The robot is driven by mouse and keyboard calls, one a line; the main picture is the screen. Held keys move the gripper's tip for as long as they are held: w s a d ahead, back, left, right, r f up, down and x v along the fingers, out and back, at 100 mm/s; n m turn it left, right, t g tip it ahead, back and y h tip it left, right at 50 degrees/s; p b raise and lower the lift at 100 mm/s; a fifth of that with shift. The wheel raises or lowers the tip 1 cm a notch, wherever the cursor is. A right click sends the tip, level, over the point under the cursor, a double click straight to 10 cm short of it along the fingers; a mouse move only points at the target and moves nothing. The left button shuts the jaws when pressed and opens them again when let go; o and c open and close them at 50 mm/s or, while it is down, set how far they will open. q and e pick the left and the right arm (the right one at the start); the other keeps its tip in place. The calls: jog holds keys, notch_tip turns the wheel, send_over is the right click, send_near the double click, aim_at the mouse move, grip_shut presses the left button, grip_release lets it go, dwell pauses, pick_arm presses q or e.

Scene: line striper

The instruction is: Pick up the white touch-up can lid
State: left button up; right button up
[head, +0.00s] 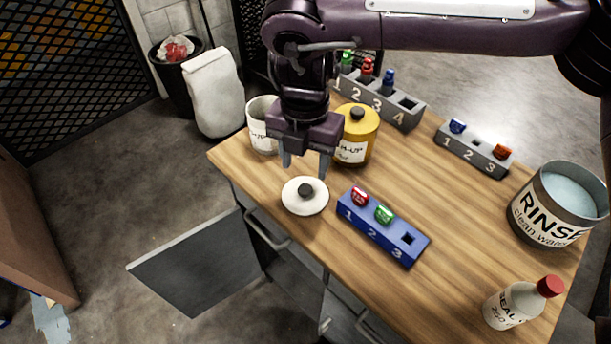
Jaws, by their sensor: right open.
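The white touch-up can lid (304,203) lies flat on the wooden table near its left front edge, with a black knob in its middle. My right gripper (305,170) points down just above and behind the lid, its two fingers apart and empty. An open white can (263,127) stands left of the gripper, partly hidden by it. A yellow can (361,138) with a black-knobbed lid stands close on the right of the gripper. My left gripper is not in view.
A blue numbered block (383,228) with red and green pieces sits right of the lid. Grey numbered blocks (376,100) (473,152) stand farther back. A rinse bucket (545,222) and a red-capped bottle (515,306) are at right. A cabinet door (190,262) hangs open below.

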aim_at(305, 188)
jog(key=shift+d+f, duration=0.2)
jog(key=shift+f, duration=0.15)
jog(key=shift+s+a+f, duration=0.1)
jog(key=shift+s+f, duration=0.05)
jog(key=shift+f, duration=0.75)
jog(key=f, duration=0.1)
jog(key=f+p, duration=0.1)
jog(key=f, duration=0.2)
jog(key=shift+w+f, duration=0.25)
jog(key=shift+w, duration=0.15)
jog(key=shift+f, duration=0.25)
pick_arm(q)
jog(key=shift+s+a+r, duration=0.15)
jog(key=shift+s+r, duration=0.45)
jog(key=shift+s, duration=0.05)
pick_arm(e)
jog(key=c, duration=1)
jog(key=shift+r, duration=0.1)
jog(key=shift+c, duration=0.2)
